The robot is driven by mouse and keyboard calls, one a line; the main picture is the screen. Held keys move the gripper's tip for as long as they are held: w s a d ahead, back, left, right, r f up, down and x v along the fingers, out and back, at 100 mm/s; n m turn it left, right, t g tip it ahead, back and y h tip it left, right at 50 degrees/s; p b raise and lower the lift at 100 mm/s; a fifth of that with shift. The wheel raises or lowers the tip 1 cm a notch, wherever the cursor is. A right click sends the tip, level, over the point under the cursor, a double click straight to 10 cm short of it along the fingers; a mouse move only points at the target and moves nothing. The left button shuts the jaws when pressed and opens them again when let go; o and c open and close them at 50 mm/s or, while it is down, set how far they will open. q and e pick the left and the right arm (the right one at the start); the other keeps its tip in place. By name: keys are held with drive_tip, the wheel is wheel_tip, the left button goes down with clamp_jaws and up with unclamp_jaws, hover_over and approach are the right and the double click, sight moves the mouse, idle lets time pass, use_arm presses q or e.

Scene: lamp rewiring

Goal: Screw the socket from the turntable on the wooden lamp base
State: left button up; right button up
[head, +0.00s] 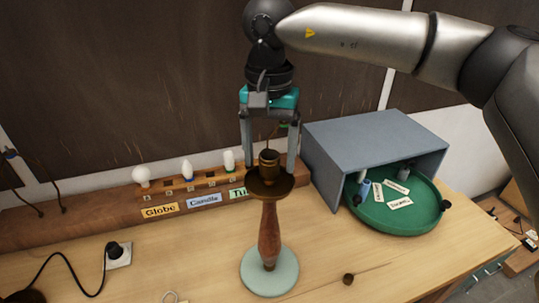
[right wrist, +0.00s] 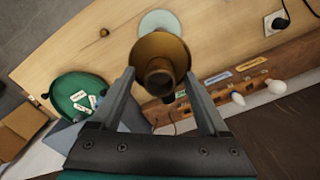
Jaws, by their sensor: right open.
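The wooden lamp base (head: 268,235) stands upright on a pale round foot (head: 270,272), with a dark brass cup (head: 270,188) at its top. A brass socket (head: 268,158) sits upright in the middle of the cup; whether it is threaded in, I cannot tell. In the right wrist view the socket (right wrist: 159,82) shows as an open ring in front of the cup (right wrist: 160,50). My right gripper (head: 271,166) is open, pointing down, one finger on each side of the socket with gaps. The green turntable (head: 400,219) stands at right, partly inside a grey box. My left gripper is out of view.
The grey box (head: 375,130) stands behind the turntable, which carries white labels and small parts. A wooden rack (head: 120,205) with several bulbs runs along the back. A small brown piece (head: 348,279) lies right of the lamp. A plugged outlet (head: 118,256) is at left.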

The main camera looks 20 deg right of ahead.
drive_tip(key=shift+f, duration=0.45)
clamp_jaws()
drive_tip(key=c, duration=0.6)
unclamp_jaws()
clamp_jaws()
drive_tip(key=m+b, duration=0.1)
drive_tip(key=m, duration=0.3)
drive_tip(key=m+b, duration=0.1)
drive_tip(key=m, duration=0.3)
